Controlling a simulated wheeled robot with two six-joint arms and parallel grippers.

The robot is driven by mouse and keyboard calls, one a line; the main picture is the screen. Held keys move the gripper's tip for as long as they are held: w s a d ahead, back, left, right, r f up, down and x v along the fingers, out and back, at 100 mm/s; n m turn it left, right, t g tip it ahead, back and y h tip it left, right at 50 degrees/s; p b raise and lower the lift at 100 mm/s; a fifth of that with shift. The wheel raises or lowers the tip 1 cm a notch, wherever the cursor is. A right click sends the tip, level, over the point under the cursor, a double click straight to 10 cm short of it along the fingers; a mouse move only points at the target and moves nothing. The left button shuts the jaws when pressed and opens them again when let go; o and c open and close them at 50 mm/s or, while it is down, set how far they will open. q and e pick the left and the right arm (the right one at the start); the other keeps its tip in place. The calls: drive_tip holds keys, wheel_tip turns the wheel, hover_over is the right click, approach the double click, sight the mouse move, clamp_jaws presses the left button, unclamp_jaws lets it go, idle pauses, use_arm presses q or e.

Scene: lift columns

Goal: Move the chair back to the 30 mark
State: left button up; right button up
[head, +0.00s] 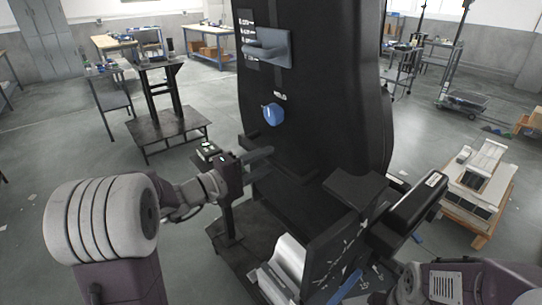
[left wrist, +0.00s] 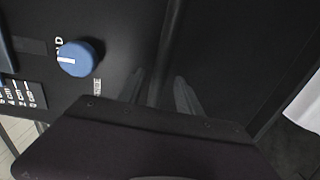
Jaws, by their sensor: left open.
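A tall black column or chair back (head: 325,110) stands upright in the middle of the head view. On its front are a blue-grey handle (head: 268,48) beside white scale markings (head: 245,32), and a blue round knob (head: 272,114) below. In the left wrist view the knob (left wrist: 78,58) has a white pointer line, and part of the scale (left wrist: 22,92) shows at the left edge. My left gripper (head: 262,161) is open and empty, below the knob and close to the black front; its fingers show in the wrist view (left wrist: 161,95). My right arm is at lower right; I cannot make out its fingertips.
Black armrest-like parts (head: 412,202) and a grey metal piece (head: 288,262) crowd the lower middle. A dark table (head: 165,125) stands at left, and a wooden pallet with white boxes (head: 476,190) at right.

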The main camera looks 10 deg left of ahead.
use_arm(q)
drive_tip(key=shift+w+d+r, duration=0.15)
drive_tip(key=shift+w+d, duration=0.45)
drive_tip(key=shift+d, duration=0.1)
drive_tip(key=shift+w, duration=0.1)
drive_tip(key=c, duration=0.9)
idle(0.4)
